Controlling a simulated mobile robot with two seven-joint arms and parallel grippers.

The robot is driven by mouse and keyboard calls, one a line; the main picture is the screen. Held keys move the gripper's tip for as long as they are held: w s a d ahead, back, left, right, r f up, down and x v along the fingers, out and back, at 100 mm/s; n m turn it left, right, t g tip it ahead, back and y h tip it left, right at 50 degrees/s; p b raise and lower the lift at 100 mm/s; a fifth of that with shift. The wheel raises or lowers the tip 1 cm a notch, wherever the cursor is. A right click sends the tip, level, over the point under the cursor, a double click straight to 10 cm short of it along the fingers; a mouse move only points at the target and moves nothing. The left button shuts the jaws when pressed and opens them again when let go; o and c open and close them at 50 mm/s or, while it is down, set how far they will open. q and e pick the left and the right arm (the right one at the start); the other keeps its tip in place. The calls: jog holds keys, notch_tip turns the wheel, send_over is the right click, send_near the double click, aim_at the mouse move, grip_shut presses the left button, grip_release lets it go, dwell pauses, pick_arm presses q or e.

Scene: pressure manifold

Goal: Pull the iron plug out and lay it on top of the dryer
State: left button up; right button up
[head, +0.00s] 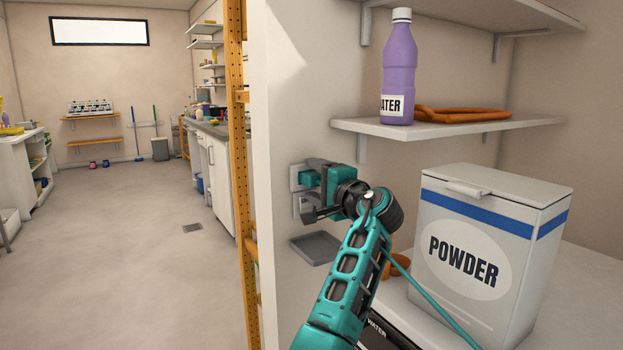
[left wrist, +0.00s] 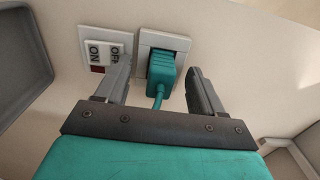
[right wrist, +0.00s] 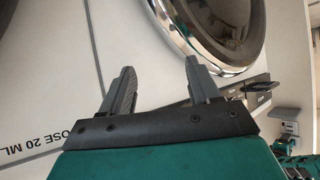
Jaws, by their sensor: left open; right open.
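The teal iron plug (left wrist: 163,72) sits in a white wall socket (left wrist: 148,42) in the left wrist view, its cord hanging from it. My left gripper (left wrist: 160,68) is open, with one finger on each side of the plug and a gap visible on both sides. In the head view this gripper (head: 313,190) is up at the wall and largely covers the socket. My right gripper (right wrist: 159,68) is open and empty in front of a white machine front with a chrome-ringed round door (right wrist: 215,35); whether this is the dryer I cannot tell.
An ON/OFF switch (left wrist: 105,50) is beside the socket, close to my left finger. A grey tray (head: 316,247) is below on the wall. A powder box (head: 480,262) stands at right, under a shelf with a purple bottle (head: 398,75) and an orange item (head: 455,115).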

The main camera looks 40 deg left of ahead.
aim_at(318, 182)
dwell(0.9)
pick_arm(q)
grip_shut()
dwell(0.6)
jog(key=shift+d+p, duration=0.1)
jog(key=shift+p, duration=0.2)
jog(key=shift+p+v, duration=0.75)
jog(key=shift+v, duration=2.15)
